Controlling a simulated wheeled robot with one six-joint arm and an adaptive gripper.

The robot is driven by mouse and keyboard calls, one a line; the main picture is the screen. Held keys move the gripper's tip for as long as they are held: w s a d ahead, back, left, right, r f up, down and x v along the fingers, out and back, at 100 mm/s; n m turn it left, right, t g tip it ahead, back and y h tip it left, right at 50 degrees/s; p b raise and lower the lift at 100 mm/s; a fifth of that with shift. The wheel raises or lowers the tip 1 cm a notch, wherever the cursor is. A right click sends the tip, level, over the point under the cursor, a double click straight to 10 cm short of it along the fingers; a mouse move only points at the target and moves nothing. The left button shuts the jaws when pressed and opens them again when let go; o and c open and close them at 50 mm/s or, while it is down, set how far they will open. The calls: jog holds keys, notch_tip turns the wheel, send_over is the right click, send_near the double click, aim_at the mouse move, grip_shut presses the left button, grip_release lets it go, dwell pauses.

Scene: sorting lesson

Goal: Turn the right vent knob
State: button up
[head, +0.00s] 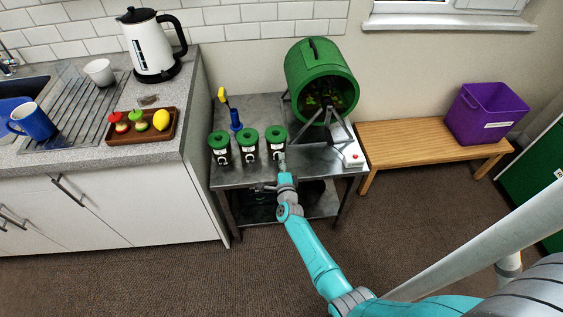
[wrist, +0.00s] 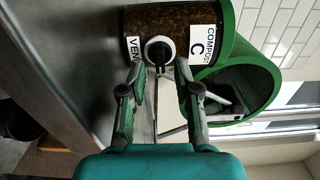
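Three dark canisters with green lids stand in a row on the metal table. The right canister (head: 275,136) is partly hidden behind my gripper (head: 281,162). In the wrist view this canister (wrist: 172,22) appears turned sideways, with labels "VENT" and "COMPOST C". Its vent knob (wrist: 158,50) is a dark round piece in a white ring on the canister's front. My gripper (wrist: 160,70) is open, with one fingertip on each side of the knob. I cannot tell whether the fingertips touch it. The middle canister (head: 247,142) and left canister (head: 219,147) stand to its left.
A green drum (head: 318,75) on a metal stand is behind and right of the canisters. A white box with a red button (head: 353,156) sits at the table's right. A bench with a purple bin (head: 485,112) is farther right.

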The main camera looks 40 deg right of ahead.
jog(key=v, duration=1.2)
jog(key=shift+a, duration=0.1)
dwell(0.5)
jog(key=s+a+r+n+t+y, duration=0.1)
jog(key=s+a+r+n+y, duration=0.2)
jog(key=s+a+n, duration=0.6)
jog(key=s+a+r+n+y, duration=0.25)
jog(key=s+a, duration=0.25)
jog(key=s, duration=0.8)
jog(key=s+a+r+n+y, duration=0.2)
jog(key=s+a+r+n, duration=0.1)
jog(key=s+r+n, duration=0.3)
jog(key=s+a+r+n+g+y, duration=0.1)
jog(key=s+a+r+n+y, duration=0.1)
jog(key=s+r+n, duration=0.5)
jog(key=s+a+r, duration=0.1)
jog(key=s+r, duration=0.2)
jog(key=r, duration=0.1)
jog(key=shift+s+a, duration=0.15)
jog(key=shift+s, duration=0.2)
jog(key=shift+r+n+y, duration=0.1)
jog(key=shift+n+y, duration=0.15)
